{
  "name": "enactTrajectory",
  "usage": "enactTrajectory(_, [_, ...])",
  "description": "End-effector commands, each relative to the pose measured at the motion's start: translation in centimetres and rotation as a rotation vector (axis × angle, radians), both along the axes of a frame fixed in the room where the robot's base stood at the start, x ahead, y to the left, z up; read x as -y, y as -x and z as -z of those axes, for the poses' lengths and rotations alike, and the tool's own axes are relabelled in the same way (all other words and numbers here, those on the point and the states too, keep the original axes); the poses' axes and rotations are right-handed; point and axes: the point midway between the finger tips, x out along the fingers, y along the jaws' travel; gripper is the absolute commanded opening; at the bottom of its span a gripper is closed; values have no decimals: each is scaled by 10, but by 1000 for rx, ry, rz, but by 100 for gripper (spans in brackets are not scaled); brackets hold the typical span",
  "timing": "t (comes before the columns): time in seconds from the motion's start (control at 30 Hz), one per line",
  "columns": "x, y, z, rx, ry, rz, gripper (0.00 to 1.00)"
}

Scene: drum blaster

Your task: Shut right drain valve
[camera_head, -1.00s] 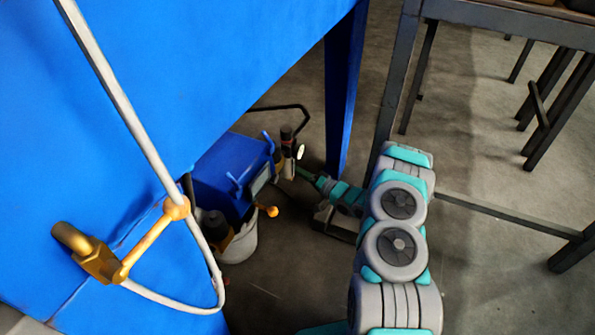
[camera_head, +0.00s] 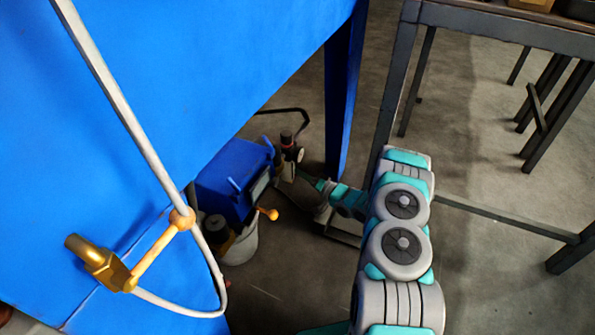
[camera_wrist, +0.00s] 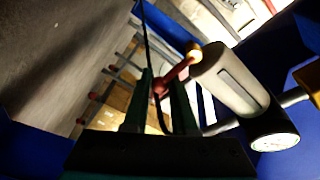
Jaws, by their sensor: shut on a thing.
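In the wrist view, a small red valve lever (camera_wrist: 175,74) with a pale orange knob at its upper end sits at my fingertips. My gripper (camera_wrist: 163,92) is shut on this lever, with one dark finger on each side of it. The valve body behind it is hidden. A grey cylinder (camera_wrist: 232,80) with a round gauge (camera_wrist: 275,142) is just to the right. In the head view, my gripper (camera_head: 310,181) reaches low under the blue cabinet, beside the dark fitting with the pale gauge (camera_head: 299,155). The lever cannot be made out there.
A blue box (camera_head: 228,178) and a white bucket (camera_head: 240,246) stand left of my gripper. An orange-knobbed lever (camera_head: 268,214) sticks out there. A blue cabinet leg (camera_head: 343,100) is close behind my arm. A brass valve (camera_head: 100,264) and pale hose hang at front left. A metal table (camera_head: 500,20) stands right.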

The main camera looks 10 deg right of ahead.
Motion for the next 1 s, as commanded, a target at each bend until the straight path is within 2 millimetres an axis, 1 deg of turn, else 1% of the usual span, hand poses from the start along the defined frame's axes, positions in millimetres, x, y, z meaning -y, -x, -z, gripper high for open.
enactTrajectory(0.4, [0, 0, 0, 28, 24, 1, 0])
enactTrajectory(0.43, [0, 0, 0, 28, 24, 1, 28])
enactTrajectory(0.67, [0, 0, 0, 28, 22, 1, 54])
enactTrajectory(0.9, [0, 0, -1, 28, 22, 1, 54])
enactTrajectory(1.0, [3, 3, -1, 27, 23, 3, 54])
